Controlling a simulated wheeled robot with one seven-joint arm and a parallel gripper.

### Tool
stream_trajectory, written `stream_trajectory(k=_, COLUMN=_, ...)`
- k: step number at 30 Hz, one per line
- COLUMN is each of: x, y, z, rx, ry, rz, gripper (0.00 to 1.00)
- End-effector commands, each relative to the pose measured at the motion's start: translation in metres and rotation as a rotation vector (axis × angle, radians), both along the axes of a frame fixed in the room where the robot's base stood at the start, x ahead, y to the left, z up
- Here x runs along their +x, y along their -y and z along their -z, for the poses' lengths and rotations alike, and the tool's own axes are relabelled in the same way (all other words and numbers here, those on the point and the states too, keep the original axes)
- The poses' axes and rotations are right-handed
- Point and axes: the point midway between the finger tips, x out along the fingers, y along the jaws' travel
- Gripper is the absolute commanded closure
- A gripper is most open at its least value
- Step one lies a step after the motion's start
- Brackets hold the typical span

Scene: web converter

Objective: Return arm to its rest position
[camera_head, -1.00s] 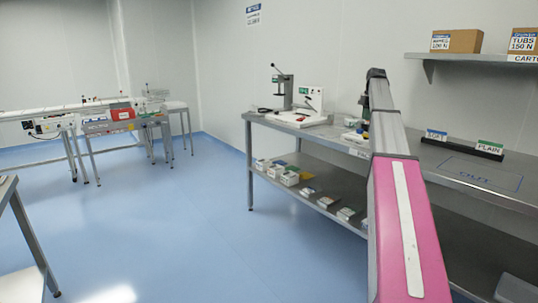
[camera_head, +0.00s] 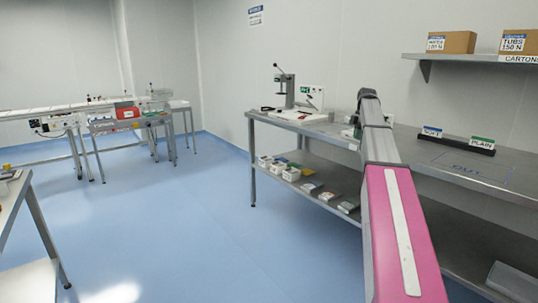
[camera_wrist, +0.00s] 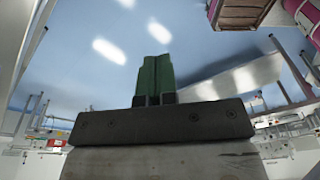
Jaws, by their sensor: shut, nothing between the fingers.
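My arm shows in the head view as a pink and grey link reaching up from the lower right over the metal workbench (camera_head: 405,150). Its far end is near the back of the bench, and the gripper itself is hidden in that view. In the wrist view my gripper (camera_wrist: 155,75) shows with its two green fingers together and nothing between them. Blue floor lies beyond the fingers in that view.
On the bench stand a lever press (camera_head: 285,90), a white device (camera_head: 310,103) and a black holder with labels (camera_head: 460,145). Cartons (camera_head: 450,42) sit on the wall shelf (camera_head: 470,57). A conveyor (camera_head: 60,115) stands at the far left. The blue floor (camera_head: 180,225) between is clear.

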Motion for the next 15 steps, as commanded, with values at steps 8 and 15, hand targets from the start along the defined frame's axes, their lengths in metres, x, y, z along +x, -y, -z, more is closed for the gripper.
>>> stream_trajectory(k=8, x=-0.041, y=-0.046, z=0.098, rx=-0.037, ry=-0.032, rz=0.27, gripper=1.0)
stream_trajectory(k=15, x=-0.105, y=-0.101, z=0.208, rx=-0.084, ry=-0.058, rz=0.638, gripper=1.0)
